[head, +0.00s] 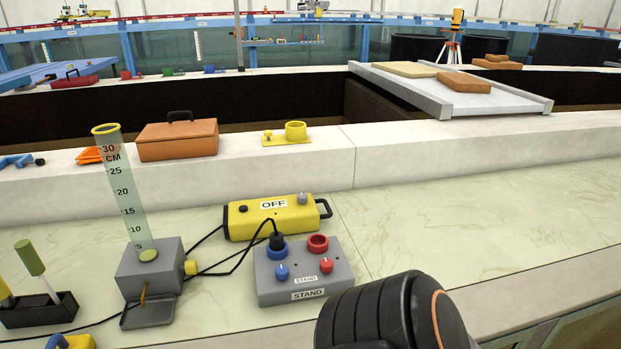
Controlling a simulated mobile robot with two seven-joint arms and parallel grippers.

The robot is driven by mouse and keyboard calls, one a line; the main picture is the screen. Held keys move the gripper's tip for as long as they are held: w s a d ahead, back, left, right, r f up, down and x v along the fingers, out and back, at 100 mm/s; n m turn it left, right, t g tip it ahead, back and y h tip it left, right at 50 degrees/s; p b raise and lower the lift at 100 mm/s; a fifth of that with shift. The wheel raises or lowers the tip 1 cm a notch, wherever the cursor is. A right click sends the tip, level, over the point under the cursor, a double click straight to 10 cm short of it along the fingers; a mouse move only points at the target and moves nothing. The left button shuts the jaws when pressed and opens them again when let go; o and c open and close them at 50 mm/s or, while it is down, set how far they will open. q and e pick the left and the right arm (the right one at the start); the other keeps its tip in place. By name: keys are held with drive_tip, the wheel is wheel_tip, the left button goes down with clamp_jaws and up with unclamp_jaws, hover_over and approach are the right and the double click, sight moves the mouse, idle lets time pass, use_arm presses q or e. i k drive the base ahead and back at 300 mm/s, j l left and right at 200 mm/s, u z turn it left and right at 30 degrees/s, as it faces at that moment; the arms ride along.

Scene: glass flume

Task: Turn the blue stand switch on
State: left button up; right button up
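The grey stand box (303,284) labelled STAND sits on the pale green counter. Its small blue switch (282,271) is at the front left of the top face, with a light mark on it; I cannot tell its setting. A red switch (326,265) is to its right. Behind the blue switch is a blue socket (277,254) with a black plug (277,240) in it. Behind the red switch is an empty-looking red socket (318,243). A dark rounded part of my arm is in front, at lower right of the box. Neither gripper's fingers show.
A yellow box (240,224) reading OFF lies behind the stand, with black cables running left. A grey block (170,262) holding a clear graduated tube (124,190) stands to the left. The counter right of the stand is clear.

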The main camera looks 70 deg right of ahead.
sight(281, 272)
drive_tip(key=k+z, duration=0.3)
drive_tip(key=k+l+z, duration=0.1)
drive_tip(key=z, duration=0.25)
drive_tip(key=i+z, duration=0.1)
drive_tip(key=z, duration=0.35)
drive_tip(key=l+z, duration=0.1)
drive_tip(key=z, duration=0.3)
drive_tip(key=i+z, duration=0.15)
drive_tip(key=z, duration=0.3)
drive_tip(key=i+j, duration=0.1)
drive_tip(key=u, duration=0.15)
